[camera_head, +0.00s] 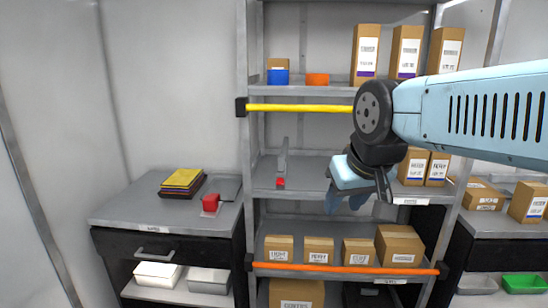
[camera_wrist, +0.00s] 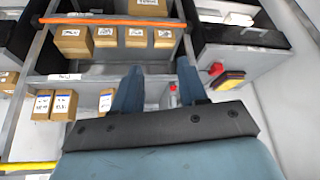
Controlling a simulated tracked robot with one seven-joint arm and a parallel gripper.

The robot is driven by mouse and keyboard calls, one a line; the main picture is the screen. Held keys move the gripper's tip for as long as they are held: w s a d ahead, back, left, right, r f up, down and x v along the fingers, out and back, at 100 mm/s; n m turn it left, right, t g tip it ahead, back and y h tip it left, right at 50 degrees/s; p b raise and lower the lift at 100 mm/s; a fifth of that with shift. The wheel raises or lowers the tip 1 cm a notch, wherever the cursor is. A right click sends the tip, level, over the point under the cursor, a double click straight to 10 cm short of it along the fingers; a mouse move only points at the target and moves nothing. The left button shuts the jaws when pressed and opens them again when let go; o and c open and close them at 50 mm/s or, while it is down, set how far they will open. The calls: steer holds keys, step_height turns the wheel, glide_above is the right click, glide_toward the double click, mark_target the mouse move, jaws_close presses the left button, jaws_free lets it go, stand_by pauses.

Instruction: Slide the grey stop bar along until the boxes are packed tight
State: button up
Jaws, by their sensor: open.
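The grey stop bar (camera_head: 283,158) stands upright on the middle shelf, left of centre, with a red part (camera_head: 280,182) at its front foot. In the wrist view, the stop bar (camera_wrist: 165,98) shows low between my fingers, partly hidden. Cardboard boxes with white labels (camera_head: 412,167) (camera_head: 437,168) stand at the right of that shelf. The wrist view shows these boxes (camera_wrist: 42,105) at the left, with another box (camera_wrist: 105,101) apart from them. My gripper (camera_head: 345,203) is open and empty in front of the shelf, between the stop bar and the boxes, touching neither.
A yellow rail (camera_head: 300,108) crosses the shelving above, and an orange rail (camera_head: 340,269) crosses below, before a row of boxes (camera_head: 318,249). A side counter (camera_head: 140,205) at the left holds a red item (camera_head: 210,203). The middle shelf (camera_head: 310,170) is bare beside the stop bar.

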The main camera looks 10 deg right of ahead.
steer(key=shift+o, duration=0.7)
steer(key=shift+w+a, duration=0.1)
steer(key=shift+w, duration=0.3)
steer(key=m+t+h, duration=0.1)
steer(key=m+t, duration=0.1)
steer(key=t, duration=0.7)
glide_toward(281, 158)
steer(key=s+a+r, duration=0.1)
steer(key=s+a, duration=0.3)
steer(key=s, duration=0.1)
steer(key=w+d+f+t+h, duration=0.1)
steer(key=w, duration=0.4)
steer(key=w+d+f+m+h, duration=0.1)
steer(key=w+d+h, duration=0.1)
steer(key=w, duration=0.4)
steer(key=w+d+f+t+h, duration=0.1)
steer(key=w+d+f, duration=0.1)
steer(key=w, duration=0.3)
steer(key=shift+w+d+m+t+h, duration=0.15)
steer(key=shift+w+m+t+h, duration=0.15)
steer(key=shift+w, duration=0.05)
jaws_close()
